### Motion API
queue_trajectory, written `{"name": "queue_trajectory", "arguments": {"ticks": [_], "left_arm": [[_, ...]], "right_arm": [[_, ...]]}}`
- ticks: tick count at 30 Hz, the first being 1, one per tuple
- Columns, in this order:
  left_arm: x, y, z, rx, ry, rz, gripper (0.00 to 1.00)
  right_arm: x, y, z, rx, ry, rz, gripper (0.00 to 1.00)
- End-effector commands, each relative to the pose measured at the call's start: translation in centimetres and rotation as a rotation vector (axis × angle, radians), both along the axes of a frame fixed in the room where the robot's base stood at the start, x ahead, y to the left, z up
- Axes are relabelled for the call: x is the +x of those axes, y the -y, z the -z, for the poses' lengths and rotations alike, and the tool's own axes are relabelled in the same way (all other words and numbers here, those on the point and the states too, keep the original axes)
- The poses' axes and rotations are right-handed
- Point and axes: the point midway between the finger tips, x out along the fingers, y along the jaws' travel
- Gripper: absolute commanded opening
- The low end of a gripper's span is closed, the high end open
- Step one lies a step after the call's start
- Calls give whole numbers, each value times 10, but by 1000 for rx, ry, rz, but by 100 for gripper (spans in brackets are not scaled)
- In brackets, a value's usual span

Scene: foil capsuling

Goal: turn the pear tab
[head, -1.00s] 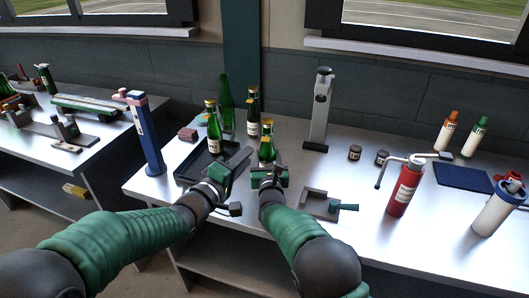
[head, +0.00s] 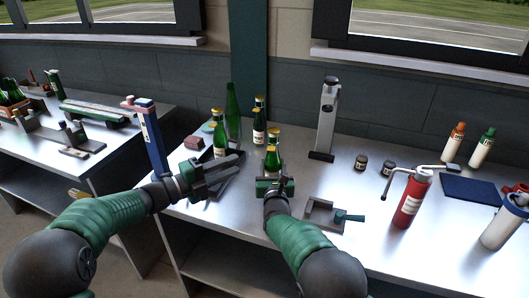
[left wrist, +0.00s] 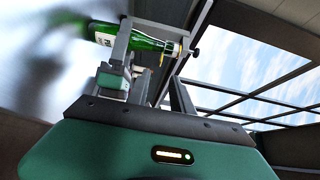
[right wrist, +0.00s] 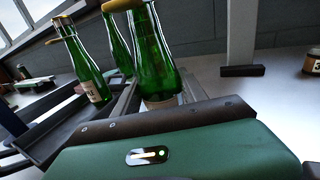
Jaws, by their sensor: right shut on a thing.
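My right gripper (head: 273,173) is shut on a green bottle (head: 272,148) with a gold top, which stands upright on the bench. This bottle fills the middle of the right wrist view (right wrist: 157,55). My left gripper (head: 226,168) is open and empty, to the left of the held bottle, over the dark tray area. Its spread fingers show in the left wrist view, with a green labelled bottle (left wrist: 146,42) beyond them.
Two gold-topped bottles (head: 219,134) (head: 258,122) and a taller green bottle (head: 233,108) stand behind my grippers. A blue post (head: 154,143) is at left, a grey stand (head: 326,125) behind right. A small fixture (head: 323,216) and red cylinder (head: 411,200) stand to the right.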

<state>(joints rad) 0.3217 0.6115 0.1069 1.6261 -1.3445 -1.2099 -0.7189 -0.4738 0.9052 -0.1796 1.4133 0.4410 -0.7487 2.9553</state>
Motion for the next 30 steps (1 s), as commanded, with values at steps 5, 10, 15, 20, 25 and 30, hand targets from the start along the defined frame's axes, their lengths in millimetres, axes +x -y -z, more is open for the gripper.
{"name": "queue_trajectory", "arguments": {"ticks": [5, 10, 15, 20, 25, 30], "left_arm": [[17, 26, -1, -1, 3, 5, 27], [44, 60, 0, -1, 2, 5, 27], [63, 85, -1, -2, 1, 3, 27], [70, 93, -1, -2, 0, 1, 27], [71, 94, -1, -2, 0, 0, 27], [71, 94, -1, -2, 0, 0, 12]], "right_arm": [[0, 0, -1, 1, 2, 0, 0], [0, 0, -1, 1, 2, 0, 0], [0, 0, -1, 0, 2, 0, 0], [0, 0, -1, 0, 2, 0, 0], [0, 0, -1, 0, 2, 0, 0], [0, 0, -1, 0, 2, 0, 0]]}}
